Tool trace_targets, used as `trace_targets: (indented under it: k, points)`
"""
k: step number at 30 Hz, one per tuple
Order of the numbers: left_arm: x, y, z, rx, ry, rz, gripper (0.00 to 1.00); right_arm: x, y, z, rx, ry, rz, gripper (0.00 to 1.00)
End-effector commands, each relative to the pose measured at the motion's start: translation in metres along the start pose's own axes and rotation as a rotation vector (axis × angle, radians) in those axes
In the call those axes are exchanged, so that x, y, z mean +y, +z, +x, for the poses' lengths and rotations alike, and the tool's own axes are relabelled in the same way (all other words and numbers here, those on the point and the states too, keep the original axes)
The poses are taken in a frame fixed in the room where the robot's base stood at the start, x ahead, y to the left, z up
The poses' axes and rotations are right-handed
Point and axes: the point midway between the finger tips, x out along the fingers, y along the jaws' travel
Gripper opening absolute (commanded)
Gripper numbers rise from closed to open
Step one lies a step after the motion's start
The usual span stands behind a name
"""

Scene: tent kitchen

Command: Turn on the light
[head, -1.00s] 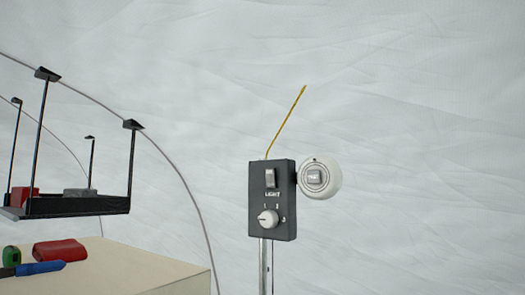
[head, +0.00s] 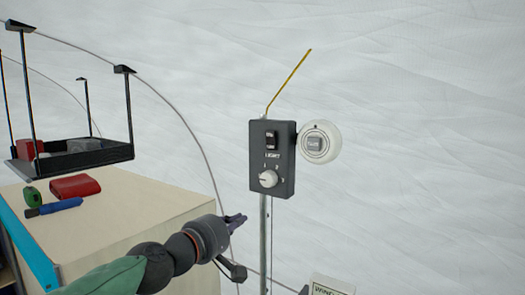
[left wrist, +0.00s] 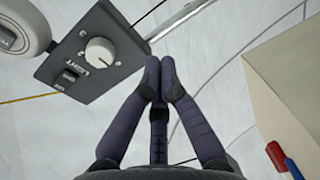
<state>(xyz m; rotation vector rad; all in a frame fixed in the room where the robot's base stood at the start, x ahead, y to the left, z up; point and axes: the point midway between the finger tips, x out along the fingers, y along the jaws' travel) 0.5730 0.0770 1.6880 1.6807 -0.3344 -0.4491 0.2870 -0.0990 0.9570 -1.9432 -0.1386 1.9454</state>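A dark grey control box (head: 284,160) stands on a thin metal post against the white tent wall. Its front has a rocker switch (head: 270,140) above the word LIGHT and a white knob (head: 268,179) with marks below. In the left wrist view the box (left wrist: 128,55) is upper left, with the knob (left wrist: 100,51) and switch (left wrist: 67,79) facing me. My left gripper (head: 240,219) is below and left of the box, apart from it. In the left wrist view its fingertips (left wrist: 160,65) are together with nothing between them. My right gripper is out of view.
A round white unit with a grey button (head: 314,143) sits right of the box. A yellow wire (head: 289,81) rises above it. A cream cabinet (head: 150,215) stands left, holding a red case (head: 75,187) and tools, under a hanging black tray (head: 70,160). A label reading WINCH shows at bottom right.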

Motion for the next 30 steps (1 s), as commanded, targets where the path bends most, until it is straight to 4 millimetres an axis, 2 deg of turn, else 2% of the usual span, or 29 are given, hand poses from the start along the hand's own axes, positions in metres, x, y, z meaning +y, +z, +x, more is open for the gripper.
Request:
trace_targets:
  k: [1, 3, 6, 9, 13, 22, 26, 30]
  points:
    - [0.041, 0.000, -0.017, -0.006, 0.052, -0.020, 0.00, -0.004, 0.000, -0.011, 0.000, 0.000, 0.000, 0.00]
    - [0.079, 0.000, -0.036, -0.016, 0.109, -0.050, 0.00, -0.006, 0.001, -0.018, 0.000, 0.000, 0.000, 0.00]
    - [0.120, 0.001, -0.061, -0.030, 0.174, -0.083, 0.00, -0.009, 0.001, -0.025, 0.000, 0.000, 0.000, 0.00]
    - [0.146, 0.001, -0.078, -0.042, 0.217, -0.107, 0.00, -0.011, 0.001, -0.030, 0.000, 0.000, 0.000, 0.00]
    - [0.161, 0.002, -0.089, -0.051, 0.243, -0.122, 0.00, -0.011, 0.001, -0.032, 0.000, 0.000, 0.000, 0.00]
    - [0.163, 0.002, -0.091, -0.052, 0.247, -0.125, 0.00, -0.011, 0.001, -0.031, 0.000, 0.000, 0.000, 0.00]
    - [0.163, 0.002, -0.088, -0.052, 0.246, -0.124, 0.00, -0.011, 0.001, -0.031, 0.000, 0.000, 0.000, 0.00]
    - [0.166, 0.002, -0.077, -0.052, 0.246, -0.124, 0.00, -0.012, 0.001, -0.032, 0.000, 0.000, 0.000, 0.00]
